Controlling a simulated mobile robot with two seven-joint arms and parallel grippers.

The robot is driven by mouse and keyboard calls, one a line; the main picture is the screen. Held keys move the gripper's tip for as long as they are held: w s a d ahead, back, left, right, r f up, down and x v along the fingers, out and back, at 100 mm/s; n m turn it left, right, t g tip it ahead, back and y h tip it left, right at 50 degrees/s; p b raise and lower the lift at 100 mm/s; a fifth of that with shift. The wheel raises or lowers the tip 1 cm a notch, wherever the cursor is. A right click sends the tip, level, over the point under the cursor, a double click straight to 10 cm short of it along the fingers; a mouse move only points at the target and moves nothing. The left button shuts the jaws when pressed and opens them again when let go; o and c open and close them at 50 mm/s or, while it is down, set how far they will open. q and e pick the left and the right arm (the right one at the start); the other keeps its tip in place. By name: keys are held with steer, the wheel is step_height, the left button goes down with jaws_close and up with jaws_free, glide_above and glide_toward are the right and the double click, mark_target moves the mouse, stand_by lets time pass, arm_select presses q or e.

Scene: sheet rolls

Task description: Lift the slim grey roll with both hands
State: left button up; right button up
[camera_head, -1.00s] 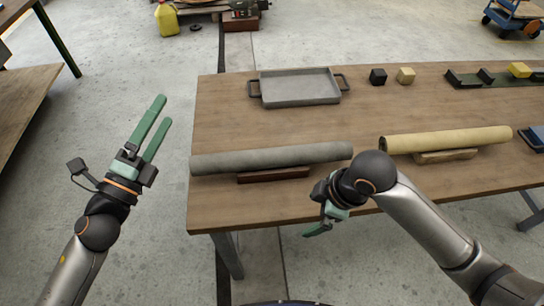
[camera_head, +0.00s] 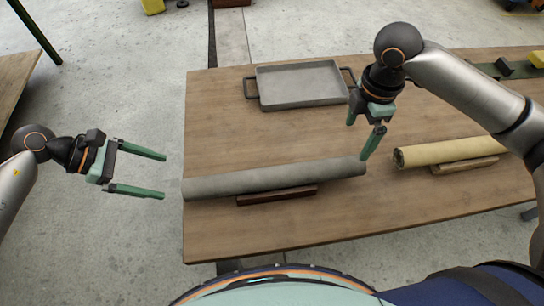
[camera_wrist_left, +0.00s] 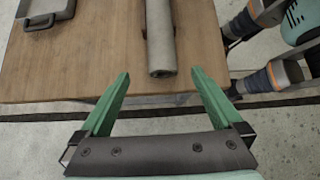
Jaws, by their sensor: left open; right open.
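The slim grey roll (camera_head: 270,178) lies across a low dark wooden rest (camera_head: 277,196) on the table, with its left end near the table's left edge. The left wrist view shows the roll's end (camera_wrist_left: 161,55) ahead, between and beyond the fingertips. My left gripper (camera_head: 165,175) is open and empty, just off the roll's left end and apart from it, fingers pointing at it. My right gripper (camera_head: 357,140) is open, fingers pointing down, above and close to the roll's right end. I cannot tell whether it touches the roll.
A grey tray with handles (camera_head: 300,84) stands behind the roll on the wooden table (camera_head: 220,125). A cream roll (camera_head: 445,151) lies on its own rest (camera_head: 465,166) to the right. The table in front of the grey roll is clear.

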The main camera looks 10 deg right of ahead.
mark_target(203, 185)
arm_select(q)
steer(key=x, duration=1.2)
steer(key=shift+s+d+f, duration=0.15)
steer(key=shift+d, duration=0.05)
arm_select(e)
step_height(203, 185, down, 12)
steer(key=shift+s+f, duration=0.1)
steer(key=shift+f, duration=0.1)
arm_select(q)
jaws_close()
arm_select(e)
jaws_close()
arm_select(q)
steer(key=shift+r, duration=0.3)
arm_select(e)
steer(key=shift+r, duration=0.25)
